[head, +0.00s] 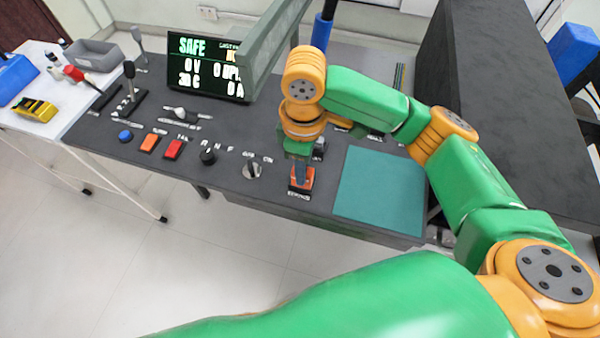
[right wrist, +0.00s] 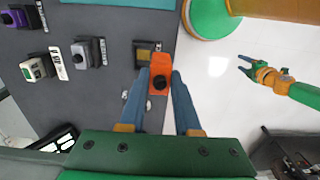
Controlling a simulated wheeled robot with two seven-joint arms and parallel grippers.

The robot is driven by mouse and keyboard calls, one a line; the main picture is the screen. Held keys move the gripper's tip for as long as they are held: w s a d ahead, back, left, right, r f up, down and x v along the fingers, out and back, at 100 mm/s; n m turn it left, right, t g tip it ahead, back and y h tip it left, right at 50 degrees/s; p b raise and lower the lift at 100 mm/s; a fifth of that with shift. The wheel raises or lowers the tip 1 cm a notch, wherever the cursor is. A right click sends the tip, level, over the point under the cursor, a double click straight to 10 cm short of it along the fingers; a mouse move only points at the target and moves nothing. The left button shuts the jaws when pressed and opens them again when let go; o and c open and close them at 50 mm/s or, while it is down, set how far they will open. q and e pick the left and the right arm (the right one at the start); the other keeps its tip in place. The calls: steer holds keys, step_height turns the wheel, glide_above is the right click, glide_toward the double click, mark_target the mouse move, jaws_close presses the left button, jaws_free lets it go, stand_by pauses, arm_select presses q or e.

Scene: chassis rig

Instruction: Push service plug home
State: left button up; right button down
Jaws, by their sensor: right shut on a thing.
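The orange service plug (head: 306,180) is at the front edge of the dark bench, just below my right gripper (head: 300,172). In the right wrist view the orange plug (right wrist: 160,68) with a dark round knob sits between the two blue-grey fingers of my right gripper (right wrist: 160,85), which is shut on it. A dark socket with a brass-coloured opening (right wrist: 146,55) is right beside the plug. I cannot tell how deep the plug sits. My left gripper (right wrist: 246,66) shows small in the right wrist view, empty, its fingers apart.
A green mat (head: 380,190) lies right of the plug. To the left are a rotary switch (head: 252,170), a black knob (head: 208,156) and red (head: 173,149) and orange (head: 149,143) buttons. A display (head: 207,67) reads SAFE. Other connectors (right wrist: 90,53) stand near the socket.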

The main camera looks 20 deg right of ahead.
steer(key=w+f, duration=0.1)
steer(key=f, duration=0.1)
steer(key=w+d+f, duration=0.1)
steer(key=w+f, duration=0.1)
steer(key=shift+w, duration=0.15)
step_height(320, 180, down, 3)
steer(key=shift+r+p, duration=0.1)
steer(key=shift+p, duration=0.35)
steer(key=shift+f, duration=0.25)
steer(key=shift+f, duration=0.1)
steer(key=c, duration=0.6)
jaws_free()
step_height(320, 180, up, 12)
steer(key=shift+r+b, duration=0.15)
steer(key=shift+b, duration=0.15)
